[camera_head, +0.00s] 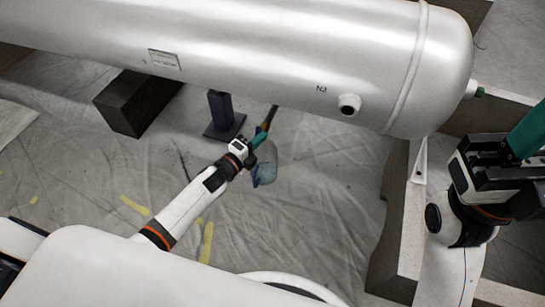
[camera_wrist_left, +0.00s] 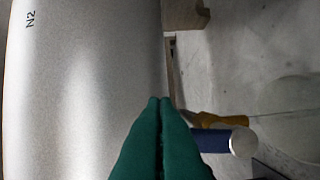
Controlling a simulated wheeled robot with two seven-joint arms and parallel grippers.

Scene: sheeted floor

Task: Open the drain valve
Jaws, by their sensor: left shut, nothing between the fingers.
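A big silver tank (camera_head: 250,60) lies across the top of the head view. Below it, a thin dark stem with a small yellow part (camera_head: 265,126) shows just beyond my left gripper (camera_head: 263,137). In the left wrist view, a yellow lever-like part (camera_wrist_left: 222,120) lies beside a blue cylinder (camera_wrist_left: 218,140) with a pale end; these look like the drain valve. My left gripper's green fingers (camera_wrist_left: 160,101) are pressed together and empty, left of the yellow part. The fingertips partly hide the area; contact is unclear. My right gripper (camera_head: 527,133) is at the right edge, its fingertips partly out of view.
A dark block (camera_head: 135,103) and a blue-grey stand (camera_head: 222,113) are under the tank. A pale support (camera_head: 392,200) stands at right. A round port (camera_head: 349,104) marked N2 is on the tank. The sheeted floor (camera_head: 320,200) is mostly open, with yellow tape strips (camera_head: 207,243).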

